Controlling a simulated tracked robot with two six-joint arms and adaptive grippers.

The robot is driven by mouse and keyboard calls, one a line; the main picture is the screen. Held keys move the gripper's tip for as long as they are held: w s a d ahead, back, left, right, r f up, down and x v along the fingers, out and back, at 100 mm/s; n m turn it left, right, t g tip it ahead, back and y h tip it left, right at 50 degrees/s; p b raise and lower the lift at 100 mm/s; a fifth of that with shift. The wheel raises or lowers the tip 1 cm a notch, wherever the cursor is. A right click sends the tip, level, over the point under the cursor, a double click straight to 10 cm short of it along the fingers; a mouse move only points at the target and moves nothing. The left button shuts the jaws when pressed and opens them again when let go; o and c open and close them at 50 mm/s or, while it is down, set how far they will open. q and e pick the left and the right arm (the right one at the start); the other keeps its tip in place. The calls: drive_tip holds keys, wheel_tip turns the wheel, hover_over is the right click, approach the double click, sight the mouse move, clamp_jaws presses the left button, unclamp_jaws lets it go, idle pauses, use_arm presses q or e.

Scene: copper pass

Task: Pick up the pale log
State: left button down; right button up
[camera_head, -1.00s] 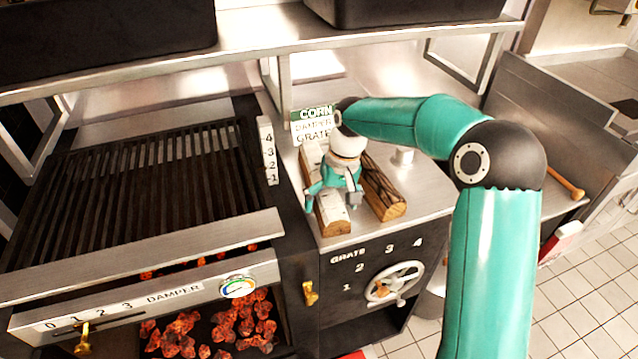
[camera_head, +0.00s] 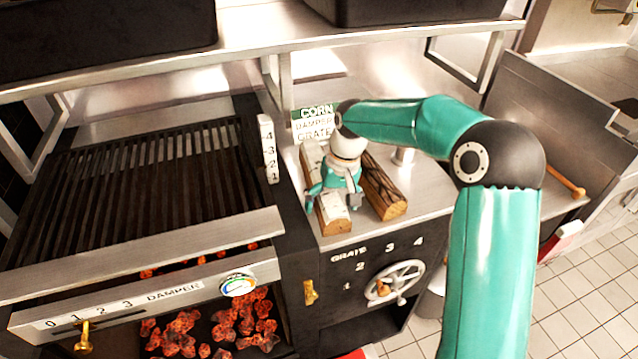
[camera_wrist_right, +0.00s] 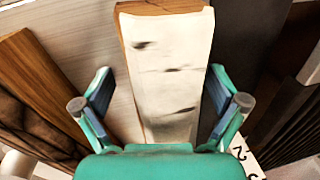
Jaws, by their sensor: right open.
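The pale log (camera_head: 333,218) lies on the steel counter right of the grill, its near end toward the counter's front edge. It has white bark with dark marks. In the right wrist view the pale log (camera_wrist_right: 170,75) runs between my spread fingers, with a gap on each side. My right gripper (camera_head: 334,201) is open above the log, hiding its middle part. It also shows in the right wrist view (camera_wrist_right: 160,110). A brown log (camera_head: 384,190) lies beside it on the right, apart from the gripper. My left gripper is not in view.
The grill (camera_head: 140,185) with its dark grate is to the left, with glowing coals (camera_head: 240,325) below. A numbered upright scale (camera_head: 268,148) stands close left of the log. A sign (camera_head: 313,124) stands behind the logs. A handwheel (camera_head: 395,283) is on the front panel.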

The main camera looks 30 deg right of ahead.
drive_tip(key=shift+c, duration=0.2)
clamp_jaws()
drive_tip(key=shift+r, duration=0.2)
drive_tip(key=shift+r, duration=0.2)
drive_tip(key=shift+w+r, duration=0.1)
drive_tip(key=shift+r, duration=0.15)
wheel_tip(320, 180, up, 19)
drive_tip(key=p, duration=0.2)
drive_tip(key=shift+r, duration=0.2)
